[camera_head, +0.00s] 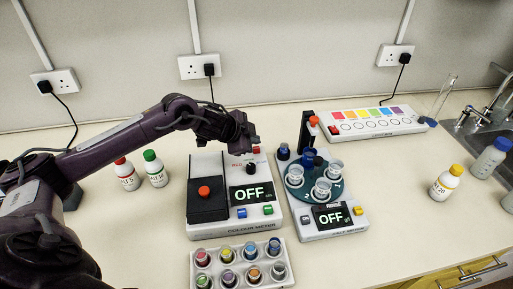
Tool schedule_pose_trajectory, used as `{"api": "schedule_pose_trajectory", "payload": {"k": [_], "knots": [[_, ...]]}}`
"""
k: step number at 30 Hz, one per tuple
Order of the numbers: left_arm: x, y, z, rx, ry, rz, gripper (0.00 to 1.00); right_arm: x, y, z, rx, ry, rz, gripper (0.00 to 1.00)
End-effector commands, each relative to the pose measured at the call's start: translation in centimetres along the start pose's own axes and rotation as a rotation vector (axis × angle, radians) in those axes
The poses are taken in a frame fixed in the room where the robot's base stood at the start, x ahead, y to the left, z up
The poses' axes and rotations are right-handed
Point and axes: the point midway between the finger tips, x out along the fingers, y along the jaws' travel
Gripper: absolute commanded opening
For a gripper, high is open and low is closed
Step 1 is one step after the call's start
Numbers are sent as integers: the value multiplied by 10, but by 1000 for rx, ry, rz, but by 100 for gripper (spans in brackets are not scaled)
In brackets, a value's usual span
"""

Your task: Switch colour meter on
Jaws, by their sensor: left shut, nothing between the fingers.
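The colour meter (208,228) is a white box in the middle of the bench. Its black display (251,195) reads OFF. A black lid with a red knob (204,191) covers its left part. A blue button (242,213) and a green button (267,209) sit below the display. A black knob (250,169) is above the display, with a red part (256,150) at the back edge. My left gripper (250,143) is shut and empty over the meter's back edge, close to the red part; I cannot tell whether it touches. My right gripper is not in view.
A second device (321,235) with a round carousel, also reading OFF, stands just right. A rack of several coloured-cap vials (237,286) stands in front. Bottles with red (126,175) and green caps (155,170) stand left. A sink (480,125) is at right.

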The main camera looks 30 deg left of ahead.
Motion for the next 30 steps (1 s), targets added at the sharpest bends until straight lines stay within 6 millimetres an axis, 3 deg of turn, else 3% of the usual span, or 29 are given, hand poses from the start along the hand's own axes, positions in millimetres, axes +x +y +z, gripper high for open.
{"api": "schedule_pose_trajectory", "payload": {"k": [30], "knots": [[6, 5, 4, 0, 0, 0, 0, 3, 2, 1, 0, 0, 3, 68]]}}
